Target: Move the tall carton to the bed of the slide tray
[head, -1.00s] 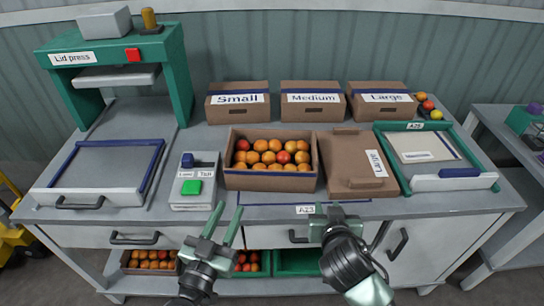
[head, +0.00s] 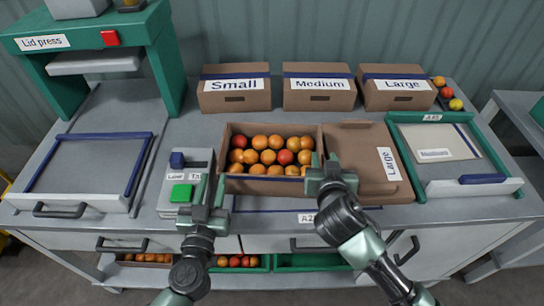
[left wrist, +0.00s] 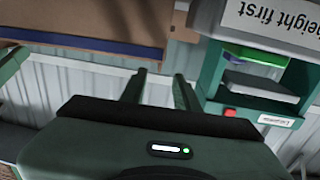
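The open brown carton (head: 268,186), filled with orange and red tomatoes, stands upright mid-bench; it seems to be the tall carton. The slide tray (head: 85,172), with a grey bed, blue edges and a front handle, lies empty at the left before the lid press (head: 95,45). My left gripper (head: 212,175) is at the carton's left side, above the scale's right edge; its fingers stand apart and empty in the left wrist view (left wrist: 160,90). My right gripper (head: 326,163) is at the carton's right edge, its fingers apart. Whether either touches the carton cannot be told.
A scale (head: 185,190) with a green button stands between tray and carton. A flat brown piece labelled Large (head: 350,150) lies right of the carton, then a green-framed tray (head: 415,180). Small (head: 235,95), Medium (head: 318,95) and Large (head: 395,95) boxes line the back.

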